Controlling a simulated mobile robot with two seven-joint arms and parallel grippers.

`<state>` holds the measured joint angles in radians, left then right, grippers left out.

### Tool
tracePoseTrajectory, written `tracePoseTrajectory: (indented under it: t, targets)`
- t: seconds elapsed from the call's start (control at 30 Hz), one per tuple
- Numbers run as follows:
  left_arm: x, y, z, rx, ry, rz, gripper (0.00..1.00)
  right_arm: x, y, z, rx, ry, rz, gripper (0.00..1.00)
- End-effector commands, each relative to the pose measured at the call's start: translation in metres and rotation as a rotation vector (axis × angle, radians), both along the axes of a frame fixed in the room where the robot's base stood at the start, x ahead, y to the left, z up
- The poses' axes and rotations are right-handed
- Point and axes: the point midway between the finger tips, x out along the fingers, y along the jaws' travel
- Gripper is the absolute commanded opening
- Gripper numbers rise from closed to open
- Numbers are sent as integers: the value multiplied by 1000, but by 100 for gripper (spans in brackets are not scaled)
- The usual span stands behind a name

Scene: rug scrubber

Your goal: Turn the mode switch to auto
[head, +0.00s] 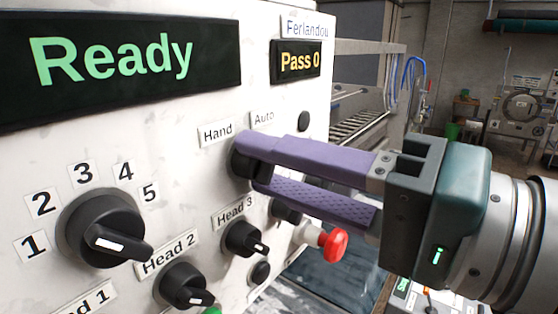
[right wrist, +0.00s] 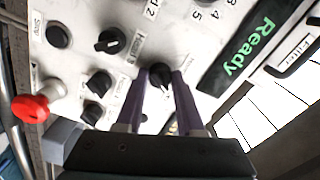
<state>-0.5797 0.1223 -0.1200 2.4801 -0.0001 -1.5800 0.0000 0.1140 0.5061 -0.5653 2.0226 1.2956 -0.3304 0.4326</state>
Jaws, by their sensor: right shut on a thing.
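The mode switch (head: 239,165) is a black round knob on the white panel, below the labels Hand (head: 216,132) and Auto (head: 263,118) in the head view. My right gripper (head: 250,163) comes in from the right, its two purple fingers closed around the knob. The fingers hide most of it, and I cannot tell which label its pointer faces. In the right wrist view, the mode switch (right wrist: 160,77) sits between the fingertips of my right gripper (right wrist: 161,72). My left gripper is not in view.
A numbered dial (head: 103,230) and the Head 2 (head: 186,287) and Head 3 (head: 243,239) knobs are left of and below the gripper. A red mushroom button (head: 334,245) sticks out under the fingers. Displays read Ready (head: 120,62) and Pass 0 (head: 298,62).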

Motion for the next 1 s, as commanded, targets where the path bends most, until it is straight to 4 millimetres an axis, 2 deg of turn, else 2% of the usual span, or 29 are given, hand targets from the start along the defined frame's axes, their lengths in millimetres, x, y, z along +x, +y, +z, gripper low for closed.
tracePoseTrajectory:
  t: [0.4,0.97,1.0]
  targets:
    - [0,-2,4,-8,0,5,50,1,0,1,112,151,-1,0]
    - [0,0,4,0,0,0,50,0,0,1,128,173,-1,0]
    - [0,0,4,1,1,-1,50,0,0,1,128,173,-1,41]
